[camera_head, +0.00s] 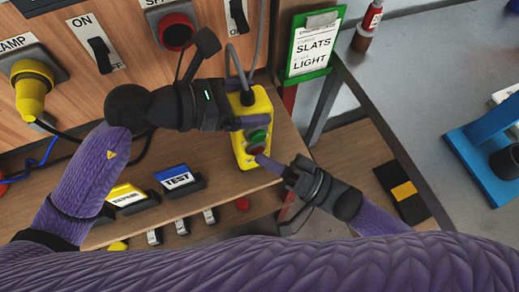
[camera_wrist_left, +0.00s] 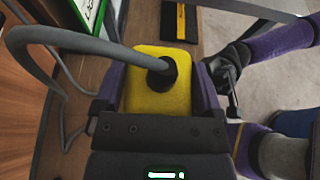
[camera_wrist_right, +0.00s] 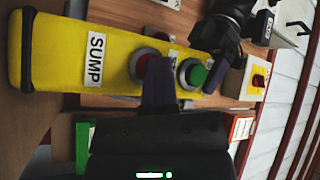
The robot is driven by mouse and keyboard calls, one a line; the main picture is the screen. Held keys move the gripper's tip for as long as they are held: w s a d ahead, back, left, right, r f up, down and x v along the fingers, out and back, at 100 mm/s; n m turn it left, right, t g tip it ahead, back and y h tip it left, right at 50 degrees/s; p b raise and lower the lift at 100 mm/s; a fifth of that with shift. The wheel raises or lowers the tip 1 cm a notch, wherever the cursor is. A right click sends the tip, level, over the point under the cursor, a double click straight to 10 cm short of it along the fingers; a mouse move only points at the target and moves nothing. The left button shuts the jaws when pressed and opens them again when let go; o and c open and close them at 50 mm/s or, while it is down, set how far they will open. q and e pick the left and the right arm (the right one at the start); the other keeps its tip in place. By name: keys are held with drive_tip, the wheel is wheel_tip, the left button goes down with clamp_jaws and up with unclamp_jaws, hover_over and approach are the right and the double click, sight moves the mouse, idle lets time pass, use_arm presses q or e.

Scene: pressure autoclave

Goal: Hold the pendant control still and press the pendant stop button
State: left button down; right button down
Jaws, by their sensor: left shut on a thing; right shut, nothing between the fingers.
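The yellow pendant control (camera_head: 257,104) hangs on a grey cable in front of the wooden panel, with a green button (camera_head: 257,136) above a red button (camera_head: 254,150). My left gripper (camera_head: 248,122) is shut around its upper part; the left wrist view shows the pendant's yellow top (camera_wrist_left: 158,97) between the fingers. My right gripper (camera_head: 261,160) is shut and empty, its tips at the red button. In the right wrist view the fingertips (camera_wrist_right: 158,70) partly cover the red button (camera_wrist_right: 139,66), beside the green button (camera_wrist_right: 191,74). I cannot tell whether the button is pressed in.
A wooden ledge (camera_head: 232,188) lies under the pendant, with a blue TEST block (camera_head: 174,177) and several switches to the left. A green-framed sign (camera_head: 312,45) stands right of the pendant. A grey table (camera_head: 420,90) with a blue stand (camera_head: 480,150) is at right.

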drive_tip(key=shift+s, duration=0.1)
drive_tip(key=shift+s+d, duration=0.3)
drive_tip(key=shift+s, duration=0.45)
drive_tip(key=s, duration=0.1)
drive_tip(key=s+d, duration=0.1)
drive_tip(key=s, duration=0.2)
drive_tip(key=shift+s+d, duration=0.25)
drive_tip(key=shift+s, duration=0.15)
idle(0.4)
